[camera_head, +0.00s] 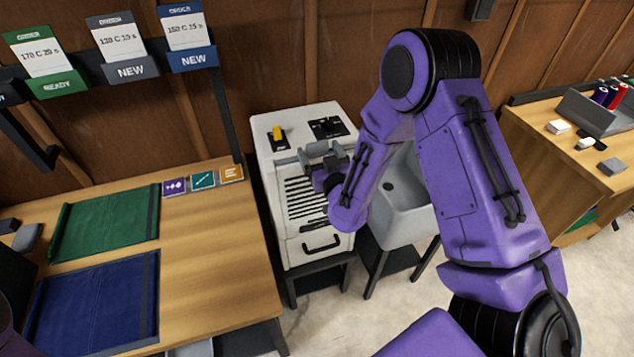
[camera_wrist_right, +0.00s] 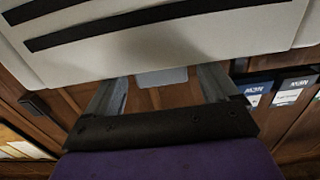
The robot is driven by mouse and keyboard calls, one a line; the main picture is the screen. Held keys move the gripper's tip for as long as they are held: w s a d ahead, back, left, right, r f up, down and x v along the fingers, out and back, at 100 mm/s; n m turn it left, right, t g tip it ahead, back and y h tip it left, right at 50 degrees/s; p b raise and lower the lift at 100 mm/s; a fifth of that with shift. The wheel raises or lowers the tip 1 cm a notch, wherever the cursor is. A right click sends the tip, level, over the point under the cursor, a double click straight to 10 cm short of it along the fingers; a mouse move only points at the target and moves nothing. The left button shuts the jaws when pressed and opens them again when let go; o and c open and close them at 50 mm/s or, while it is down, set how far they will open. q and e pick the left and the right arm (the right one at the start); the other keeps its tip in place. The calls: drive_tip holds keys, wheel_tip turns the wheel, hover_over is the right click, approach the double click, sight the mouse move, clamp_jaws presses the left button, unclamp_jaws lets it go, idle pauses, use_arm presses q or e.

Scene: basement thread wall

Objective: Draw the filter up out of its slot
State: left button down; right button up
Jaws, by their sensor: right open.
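The white vented machine (camera_head: 270,180) stands in the middle of the head view, with a yellow tab (camera_head: 277,133) in a dark recess on its top. I take this tab to be the filter's handle, but cannot be sure; the filter body is hidden. My right gripper (camera_head: 307,155) is open by the machine's top front edge, right of and nearer than the tab. In the right wrist view the open fingers (camera_wrist_right: 165,85) reach under the machine's slotted face (camera_wrist_right: 170,40), a small pale piece showing between them. My left gripper (camera_head: 20,240) seems to show partly at the left edge.
A dark panel (camera_head: 328,128) lies on the machine's top. A grey sink (camera_head: 405,195) adjoins it on the right, partly behind my right arm. A wooden table (camera_head: 215,270) with green (camera_head: 110,220) and blue cloths (camera_head: 95,300) is at left. A bench (camera_head: 540,135) stands at right.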

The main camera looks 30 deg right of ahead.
drive_tip(key=c, duration=1)
drive_tip(key=shift+o, duration=0.2)
wheel_tip(320, 180, up, 26)
drive_tip(key=p, duration=0.8)
drive_tip(key=shift+r+p, duration=0.25)
drive_tip(key=shift+p, duration=0.15)
